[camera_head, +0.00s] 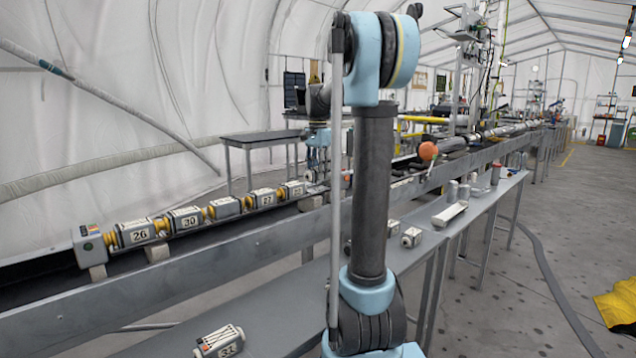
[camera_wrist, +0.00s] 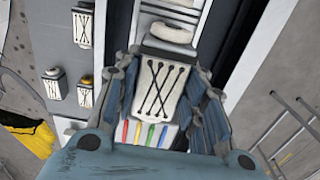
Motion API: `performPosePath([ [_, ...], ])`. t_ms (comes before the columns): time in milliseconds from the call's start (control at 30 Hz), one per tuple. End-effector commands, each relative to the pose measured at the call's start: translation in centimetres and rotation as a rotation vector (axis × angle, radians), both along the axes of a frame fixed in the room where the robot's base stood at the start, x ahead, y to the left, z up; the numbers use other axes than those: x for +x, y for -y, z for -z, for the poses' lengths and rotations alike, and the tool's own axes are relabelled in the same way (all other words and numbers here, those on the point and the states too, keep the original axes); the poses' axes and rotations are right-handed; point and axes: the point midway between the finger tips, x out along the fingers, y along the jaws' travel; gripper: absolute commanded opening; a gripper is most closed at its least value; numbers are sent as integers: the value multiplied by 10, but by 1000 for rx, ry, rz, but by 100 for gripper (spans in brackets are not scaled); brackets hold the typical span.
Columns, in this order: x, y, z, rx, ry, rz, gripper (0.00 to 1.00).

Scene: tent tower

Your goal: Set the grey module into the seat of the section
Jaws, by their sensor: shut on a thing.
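My gripper (camera_wrist: 163,62) is shut on a pale grey module (camera_wrist: 160,88) with black crossed lacing on its face, its fingers along both sides. Red, green, yellow and blue strips show at the module's near end. Just beyond it lies a pale rounded piece (camera_wrist: 172,32) on a light, slotted structure. I cannot tell whether the module touches the seat, which is not clearly visible. In the head view, a section of numbered modules (camera_head: 185,220) joined by yellow couplings lies along the rail at left. My arm hides part of the view there, and the held module cannot be made out.
A lower shelf (camera_head: 270,312) carries a module marked 31 (camera_head: 220,342), two smaller modules (camera_head: 411,237), a white bar (camera_head: 449,214) and several cylinders. A long rail (camera_head: 215,262) runs beside it. Yellow cloth (camera_head: 618,303) lies on the floor at right.

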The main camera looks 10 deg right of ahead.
Motion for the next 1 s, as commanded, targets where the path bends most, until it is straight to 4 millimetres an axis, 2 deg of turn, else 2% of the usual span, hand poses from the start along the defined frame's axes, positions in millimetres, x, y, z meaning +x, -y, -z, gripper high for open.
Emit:
performPosePath([
  [233,0,0,31,0,0,0,0],
  [567,0,0,33,0,0,0,0],
  [600,0,0,34,0,0,0,40],
  [667,0,0,34,0,0,0,54],
  [700,0,0,34,0,0,0,58],
  [1000,0,0,34,0,0,0,58],
])
